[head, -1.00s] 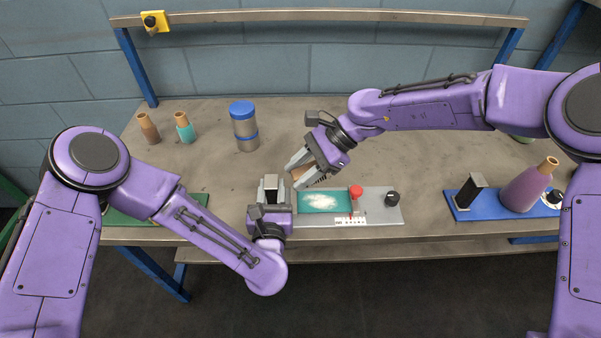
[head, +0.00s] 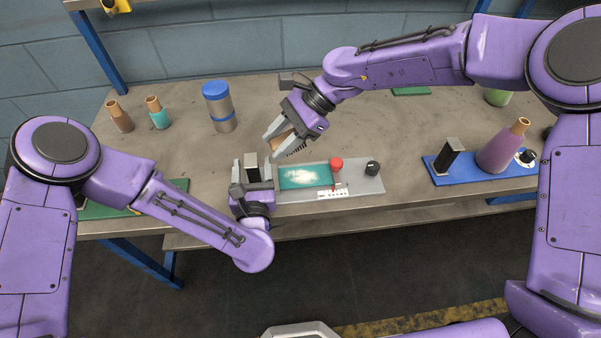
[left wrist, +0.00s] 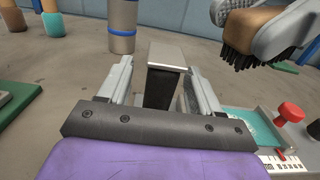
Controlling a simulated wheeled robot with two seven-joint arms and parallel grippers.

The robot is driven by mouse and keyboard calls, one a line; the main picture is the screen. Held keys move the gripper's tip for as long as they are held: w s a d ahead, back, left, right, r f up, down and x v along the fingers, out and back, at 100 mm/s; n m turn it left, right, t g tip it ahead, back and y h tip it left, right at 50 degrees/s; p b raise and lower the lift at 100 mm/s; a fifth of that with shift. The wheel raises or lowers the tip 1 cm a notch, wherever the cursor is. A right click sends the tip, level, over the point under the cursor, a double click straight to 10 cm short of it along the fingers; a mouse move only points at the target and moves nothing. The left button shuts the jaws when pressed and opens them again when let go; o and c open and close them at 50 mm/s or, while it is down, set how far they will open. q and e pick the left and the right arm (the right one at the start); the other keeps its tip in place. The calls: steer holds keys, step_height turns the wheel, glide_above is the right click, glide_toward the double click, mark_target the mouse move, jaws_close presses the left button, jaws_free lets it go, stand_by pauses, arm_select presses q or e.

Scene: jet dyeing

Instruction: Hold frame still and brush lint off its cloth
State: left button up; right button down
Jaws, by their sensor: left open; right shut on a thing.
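The frame is a grey plate (head: 362,188) near the table's front edge. It carries a teal cloth (head: 290,182) with a whitish lint patch (head: 299,174). A black post with a metallic top (head: 252,160) stands at its left end. My left gripper (head: 252,172) is open with its fingers on either side of the post; in the left wrist view the post (left wrist: 162,80) stands between them, with a gap visible. My right gripper (head: 275,148) is shut on a brush with a wooden back and dark bristles (left wrist: 250,40). The brush is held above and behind the cloth's left end.
A red knob (head: 336,163) and black knob (head: 372,168) rise from the plate's right part. A grey-blue canister (head: 219,108) and two bottles (head: 158,115) stand behind left. A blue tray (head: 440,177) with a purple bottle (head: 500,148) is at right. Table between is clear.

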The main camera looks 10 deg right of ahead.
arm_select(q)
steer(key=s, duration=1.2)
